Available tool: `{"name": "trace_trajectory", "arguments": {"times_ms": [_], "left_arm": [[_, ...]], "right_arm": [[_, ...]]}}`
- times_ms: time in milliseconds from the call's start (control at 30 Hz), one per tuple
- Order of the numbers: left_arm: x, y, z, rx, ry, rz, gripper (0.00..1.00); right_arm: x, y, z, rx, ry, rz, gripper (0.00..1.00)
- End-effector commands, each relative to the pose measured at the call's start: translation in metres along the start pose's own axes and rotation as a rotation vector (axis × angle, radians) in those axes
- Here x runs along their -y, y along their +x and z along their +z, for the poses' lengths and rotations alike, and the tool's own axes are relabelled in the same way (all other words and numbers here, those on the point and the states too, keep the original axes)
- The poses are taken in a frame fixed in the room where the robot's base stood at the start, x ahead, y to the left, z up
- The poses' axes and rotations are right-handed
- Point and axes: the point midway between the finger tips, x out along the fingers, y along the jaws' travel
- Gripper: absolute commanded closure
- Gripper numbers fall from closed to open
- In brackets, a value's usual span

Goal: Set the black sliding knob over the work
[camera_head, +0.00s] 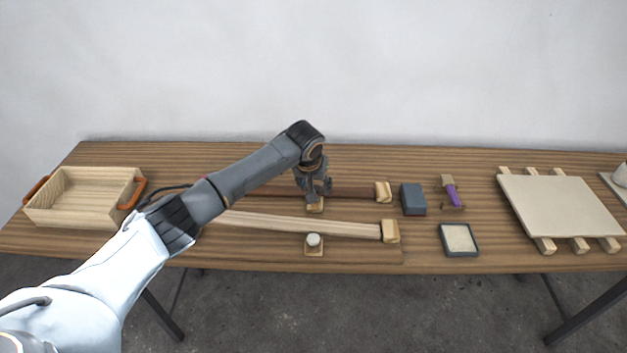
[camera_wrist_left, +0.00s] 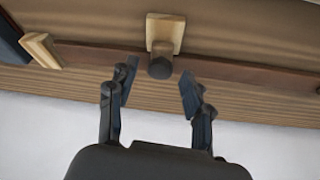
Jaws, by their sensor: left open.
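The black knob (camera_wrist_left: 160,66) sits on a small pale wooden block (camera_wrist_left: 165,32) on the dark brown strip, seen in the left wrist view. In the head view the left gripper hides the knob, and only the block (camera_head: 315,208) shows below the fingers. My left gripper (camera_head: 315,190) is open above it; in the wrist view its fingertips (camera_wrist_left: 156,80) are apart, one on each side of the knob, with nothing held. A pale wooden beam (camera_head: 300,223) with an end block (camera_head: 390,232) lies in front. My right gripper is out of view.
A second, light-grey knob (camera_head: 314,240) stands on a block near the front edge. To the right are a grey block (camera_head: 413,199), a purple-handled brush (camera_head: 451,192), a shallow tray (camera_head: 442,240) and a slatted board (camera_head: 560,205). A wooden box (camera_head: 75,215) stands left.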

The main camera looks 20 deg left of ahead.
Motion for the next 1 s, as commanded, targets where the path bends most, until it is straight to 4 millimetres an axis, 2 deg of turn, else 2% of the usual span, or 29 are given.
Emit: {"name": "trace_trajectory", "arguments": {"times_ms": [167, 400, 600, 800, 1000], "left_arm": [[0.000, -0.019, -0.001, -0.002, 0.001, 0.002, 0.50], [0.000, -0.070, -0.001, -0.004, 0.001, 0.002, 0.50], [0.000, -0.104, -0.001, -0.002, 0.000, 0.002, 0.50], [0.001, -0.117, -0.001, -0.001, 0.000, 0.000, 0.50], [0.001, -0.118, -0.001, 0.000, 0.000, -0.001, 0.50]], "right_arm": [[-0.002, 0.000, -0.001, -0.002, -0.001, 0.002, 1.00], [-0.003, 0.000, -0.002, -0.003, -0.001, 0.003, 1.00], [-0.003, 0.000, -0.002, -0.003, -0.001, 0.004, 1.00], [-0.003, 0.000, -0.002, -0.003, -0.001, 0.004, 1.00], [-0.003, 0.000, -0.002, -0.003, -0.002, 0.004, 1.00]]}}
